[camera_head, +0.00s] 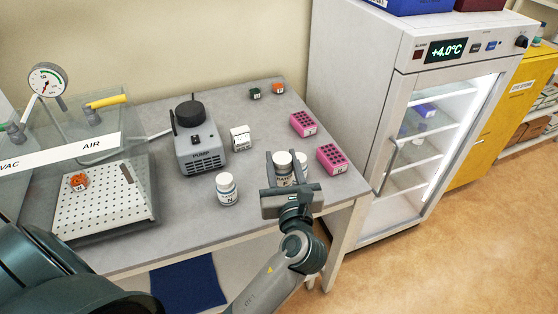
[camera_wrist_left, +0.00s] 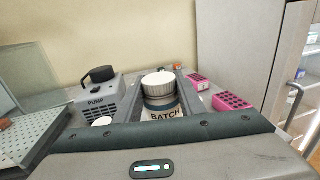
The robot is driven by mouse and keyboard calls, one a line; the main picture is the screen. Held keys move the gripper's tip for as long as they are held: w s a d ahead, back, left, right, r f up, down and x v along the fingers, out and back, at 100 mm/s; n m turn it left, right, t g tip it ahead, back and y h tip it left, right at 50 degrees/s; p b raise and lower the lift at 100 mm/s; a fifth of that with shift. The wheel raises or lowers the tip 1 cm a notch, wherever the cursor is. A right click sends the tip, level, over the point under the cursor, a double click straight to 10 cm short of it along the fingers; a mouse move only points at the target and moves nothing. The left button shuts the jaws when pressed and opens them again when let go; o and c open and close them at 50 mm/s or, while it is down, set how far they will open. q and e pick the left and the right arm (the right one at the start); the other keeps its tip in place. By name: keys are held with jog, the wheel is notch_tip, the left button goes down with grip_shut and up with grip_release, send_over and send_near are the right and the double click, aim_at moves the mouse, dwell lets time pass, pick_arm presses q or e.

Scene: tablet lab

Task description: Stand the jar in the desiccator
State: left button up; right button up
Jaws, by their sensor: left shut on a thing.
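My left gripper (camera_head: 284,160) is shut on a white-lidded jar (camera_head: 283,172) near the front right of the bench. In the left wrist view this jar (camera_wrist_left: 160,95) stands upright between the fingers, with a dark band and a label reading BATCH. The gripper hides its base, so I cannot tell whether it touches the bench. The desiccator (camera_head: 82,152) is at the left, with clear walls, a gauge, a strip marked VAC and AIR, and a white perforated plate (camera_head: 110,205). An orange item (camera_head: 79,181) sits on the plate. My right gripper is not in view.
Another white-lidded jar (camera_head: 227,189) stands between desiccator and gripper. The grey pump (camera_head: 200,150) and a small white box (camera_head: 241,138) are behind it. Pink racks (camera_head: 332,159) are right of the gripper. Small green and orange items are at the back. A fridge (camera_head: 365,110) stands right.

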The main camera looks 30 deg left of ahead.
aim_at(281, 182)
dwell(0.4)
pick_arm(q)
jog(key=shift+s+d+f+m+t+h+b, duration=0.1)
jog(key=shift+s+f+m+t+h+b, duration=0.15)
jog(key=shift+f+m+t+h+b, duration=0.25)
jog(key=s+f+m+h, duration=0.1)
jog(key=s+d+f+m+t+h+b, duration=0.1)
jog(key=s+f+t+h+b, duration=0.1)
jog(key=shift+d+f+m+h, duration=0.1)
jog(key=shift+d+m+h, duration=0.15)
jog(key=shift+m+h, duration=0.15)
jog(key=s+d+f+m+h+b, duration=0.2)
jog(key=s+d+m+h, duration=0.1)
jog(key=s+d+h, duration=0.1)
jog(key=shift+s+d+m+t+h, duration=0.2)
jog(key=shift+s+m+t+h, duration=0.15)
jog(key=shift+s+h, duration=0.6)
jog(key=shift+w, duration=0.15)
